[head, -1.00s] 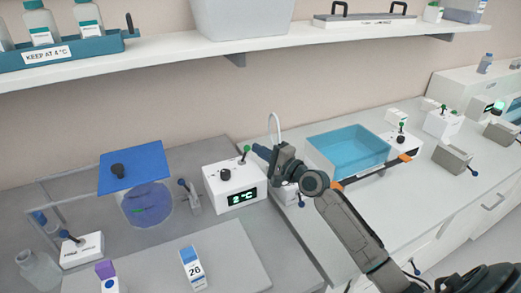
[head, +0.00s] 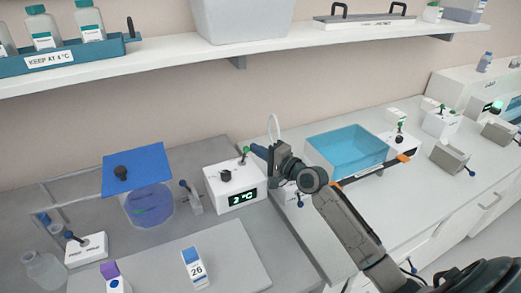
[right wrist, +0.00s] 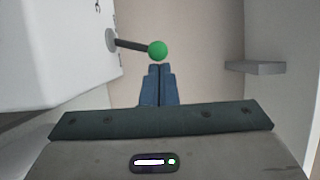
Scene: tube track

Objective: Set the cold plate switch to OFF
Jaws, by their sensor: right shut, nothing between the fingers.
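The cold plate's white control box (head: 222,195) stands left of centre in the head view, with a black knob (head: 225,176) and a lit display (head: 243,198). Its switch lever with a green ball (head: 245,150) stands up at the box's back right edge. In the right wrist view the green ball (right wrist: 157,50) is just beyond the fingertips, on a dark stem from the white box (right wrist: 60,50). My right gripper (head: 256,150) is shut and empty, its blue fingertips (right wrist: 160,67) close beside the ball; contact is unclear. My left gripper is out of view.
A flat grey plate (head: 225,262) bears a box marked 26 (head: 195,268). A blue-lidded container (head: 138,168) stands left of the control box. A blue tub (head: 347,150) and more switch boxes (head: 440,122) stand to the right. A shelf (head: 270,45) runs above.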

